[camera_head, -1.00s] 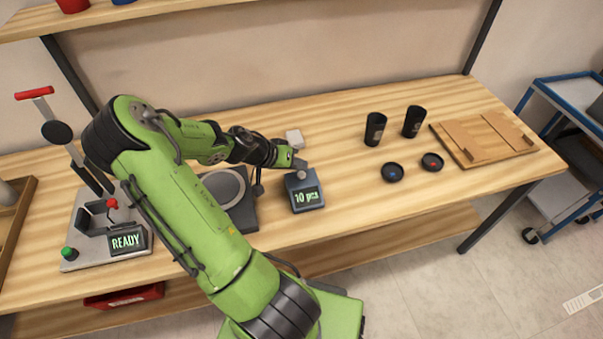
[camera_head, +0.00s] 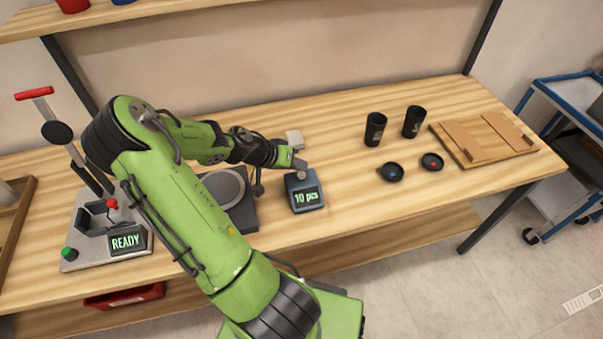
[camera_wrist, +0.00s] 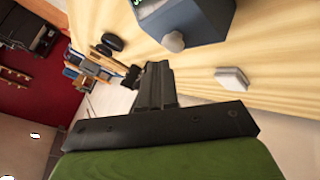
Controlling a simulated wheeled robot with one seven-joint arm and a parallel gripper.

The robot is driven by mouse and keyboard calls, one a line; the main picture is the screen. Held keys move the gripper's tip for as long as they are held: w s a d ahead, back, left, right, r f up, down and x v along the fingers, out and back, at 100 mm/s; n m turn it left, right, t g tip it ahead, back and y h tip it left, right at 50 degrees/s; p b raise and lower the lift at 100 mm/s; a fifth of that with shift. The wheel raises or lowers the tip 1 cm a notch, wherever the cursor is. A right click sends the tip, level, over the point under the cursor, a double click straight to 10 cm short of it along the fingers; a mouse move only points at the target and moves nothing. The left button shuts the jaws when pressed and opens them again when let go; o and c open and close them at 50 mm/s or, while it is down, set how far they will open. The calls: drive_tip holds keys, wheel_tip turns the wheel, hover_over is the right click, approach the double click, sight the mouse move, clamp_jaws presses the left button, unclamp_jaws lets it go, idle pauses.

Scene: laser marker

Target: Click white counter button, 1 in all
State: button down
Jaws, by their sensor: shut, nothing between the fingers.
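The counter is a small blue-grey box (camera_head: 305,196) on the workbench; its green display reads "10 pcs". Its white round button (camera_wrist: 173,42) shows in the wrist view as a pale knob on the box (camera_wrist: 205,18). My gripper (camera_head: 299,164) is just behind and above the counter in the head view. In the wrist view my gripper (camera_wrist: 156,69) is shut and empty, its tips close to the button with a small gap in the picture. Whether they touch cannot be told. In the head view the gripper hides much of the button area.
A small white block (camera_head: 295,138) lies behind the counter. A dark device with a round plate (camera_head: 226,187) stands left of it, and a press with a READY display (camera_head: 126,242) farther left. Two black cups (camera_head: 375,130) and two dark round dishes (camera_head: 391,172) stand right.

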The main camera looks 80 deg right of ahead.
sight(298, 175)
idle(0.3)
drive_tip(key=shift+f+b, duration=0.45)
drive_tip(key=shift+b, duration=0.05)
drive_tip(key=shift+f+b, duration=0.5)
idle(0.4)
idle(0.4)
drive_tip(key=shift+r+p, duration=0.6)
drive_tip(key=shift+r, duration=0.35)
drive_tip(key=shift+r, duration=0.1)
wheel_tip(298, 175, up, 5)
drive_tip(key=p, duration=0.3)
drive_tip(key=shift+p, duration=0.35)
